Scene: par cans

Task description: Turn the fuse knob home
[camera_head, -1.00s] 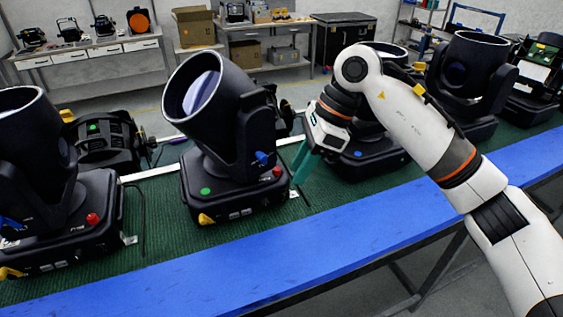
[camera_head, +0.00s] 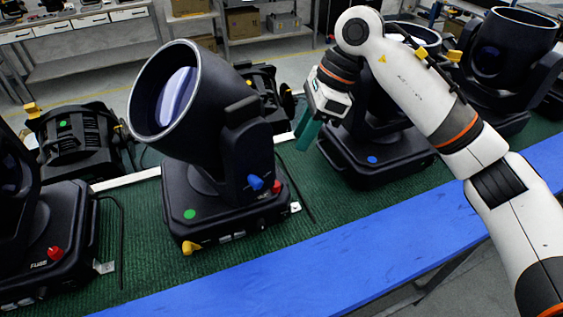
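A black tilted par can (camera_head: 205,125) stands in the middle on a wide base. A red knob (camera_head: 277,187) sits at its base's right corner, with a blue knob (camera_head: 256,183) beside it and a yellow knob (camera_head: 191,247) at the front. The left par can's base (camera_head: 55,220) has another red knob (camera_head: 54,253) near a label reading FUSE. My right gripper (camera_head: 307,134) with teal fingers hangs up and right of the middle red knob, apart from it and empty as far as I see. Its fingers overlap, so their opening is unclear. My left gripper is out of view.
A third par can base (camera_head: 375,150) stands behind my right gripper, and another par can (camera_head: 500,70) farther right. A squat black unit (camera_head: 78,140) is at the back left. The green mat (camera_head: 135,230) is clear between bases, with a blue strip (camera_head: 330,255) along the front edge.

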